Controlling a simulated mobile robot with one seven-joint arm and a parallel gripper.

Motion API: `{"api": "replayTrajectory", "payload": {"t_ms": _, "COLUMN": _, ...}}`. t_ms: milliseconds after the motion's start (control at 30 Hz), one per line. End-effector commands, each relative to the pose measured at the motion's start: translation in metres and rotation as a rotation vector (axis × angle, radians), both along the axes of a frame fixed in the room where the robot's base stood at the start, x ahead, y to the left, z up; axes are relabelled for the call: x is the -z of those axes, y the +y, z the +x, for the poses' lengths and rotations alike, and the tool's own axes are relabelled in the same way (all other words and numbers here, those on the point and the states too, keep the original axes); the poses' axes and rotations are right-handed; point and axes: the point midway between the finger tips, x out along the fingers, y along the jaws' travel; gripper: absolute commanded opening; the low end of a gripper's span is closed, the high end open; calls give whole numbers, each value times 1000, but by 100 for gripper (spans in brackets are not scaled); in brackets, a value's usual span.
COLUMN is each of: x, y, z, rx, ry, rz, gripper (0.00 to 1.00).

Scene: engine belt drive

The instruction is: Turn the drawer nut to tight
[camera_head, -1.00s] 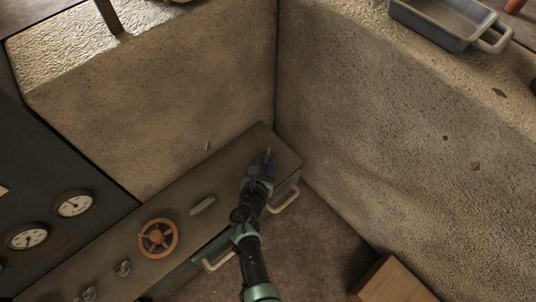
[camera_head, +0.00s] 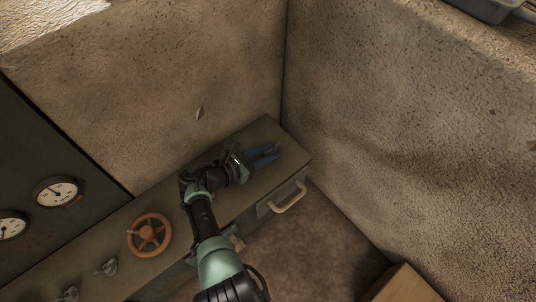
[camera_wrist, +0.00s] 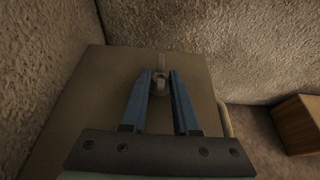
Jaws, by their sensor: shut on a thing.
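The drawer nut (camera_wrist: 159,82) is a small grey metal piece on the flat top of the dark cabinet (camera_head: 262,128), near its far right end. A short pale bar shows just beyond it in the wrist view. My gripper (camera_wrist: 159,74) has its two blue fingers on either side of the nut and is shut on it. In the head view my gripper (camera_head: 276,151) reaches in low from the left over the cabinet top. There the fingers mostly hide the nut. I cannot read the nut's turn position.
Below the cabinet top is a drawer with a pale handle (camera_head: 288,197). An orange handwheel (camera_head: 149,235) and small grey taps (camera_head: 106,268) are to the left. Rough stone walls (camera_head: 390,130) close in behind and right. A wooden box (camera_head: 402,285) stands on the floor.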

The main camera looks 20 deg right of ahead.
Motion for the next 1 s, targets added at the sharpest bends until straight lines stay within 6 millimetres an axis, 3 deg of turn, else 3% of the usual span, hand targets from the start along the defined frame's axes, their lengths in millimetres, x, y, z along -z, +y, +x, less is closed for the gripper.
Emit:
{"api": "replayTrajectory", "payload": {"t_ms": 400, "x": -1, "y": 0, "z": 2, "rx": 5, "ry": -4, "rz": 2, "gripper": 0}}
{"api": "replayTrajectory", "payload": {"t_ms": 433, "x": -1, "y": 0, "z": 2, "rx": 5, "ry": -4, "rz": 2, "gripper": 30}}
{"api": "replayTrajectory", "payload": {"t_ms": 600, "x": -1, "y": 0, "z": 1, "rx": 6, "ry": -3, "rz": 1, "gripper": 58}}
{"api": "replayTrajectory", "payload": {"t_ms": 1000, "x": -7, "y": 8, "z": -2, "rx": 5, "ry": 0, "rz": 0, "gripper": 58}}
